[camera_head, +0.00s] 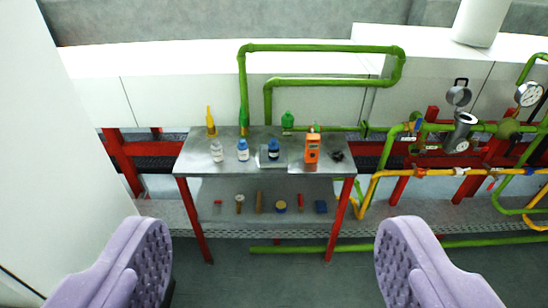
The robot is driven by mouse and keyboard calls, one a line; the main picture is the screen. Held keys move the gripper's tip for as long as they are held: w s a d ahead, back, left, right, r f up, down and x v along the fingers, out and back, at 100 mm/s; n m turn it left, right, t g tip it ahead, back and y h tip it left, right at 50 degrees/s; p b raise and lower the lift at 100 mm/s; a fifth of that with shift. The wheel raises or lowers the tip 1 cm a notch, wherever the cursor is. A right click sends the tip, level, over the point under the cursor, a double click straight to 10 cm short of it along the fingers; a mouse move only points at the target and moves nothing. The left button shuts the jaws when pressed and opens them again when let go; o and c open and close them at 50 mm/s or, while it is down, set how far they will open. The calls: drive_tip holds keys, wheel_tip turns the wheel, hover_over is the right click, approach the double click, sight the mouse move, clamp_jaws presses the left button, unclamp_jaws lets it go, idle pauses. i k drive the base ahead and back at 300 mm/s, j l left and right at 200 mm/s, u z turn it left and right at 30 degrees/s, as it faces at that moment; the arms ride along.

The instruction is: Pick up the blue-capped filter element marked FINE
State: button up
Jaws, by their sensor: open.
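Two small blue-capped items stand upright on the metal table's top (190,160). One is a pale item with a blue cap (243,150) left of centre. The other is a darker blue item (273,150) near the centre, on a small grey plate or pad. Any marking such as FINE is too small to read, so I cannot tell which is the filter element. My gripper (273,265) is open and empty. Its two lilac padded fingers are wide apart in the foreground, well short of the table.
The table also holds a white bottle (217,152), yellow bottle (210,122), green containers (287,120), an orange device (312,149) and a small black item (337,155). Several tools lie on the lower shelf (260,190). Pipes and gauges (459,96) stand right. Floor in front is clear.

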sight(242, 146)
drive_tip(key=j, duration=1)
drive_tip(key=i+l, duration=0.1)
drive_tip(key=i, duration=0.95)
drive_tip(key=i+l, duration=0.1)
drive_tip(key=i, duration=0.9)
drive_tip(key=i+l, duration=0.1)
drive_tip(key=i, duration=0.95)
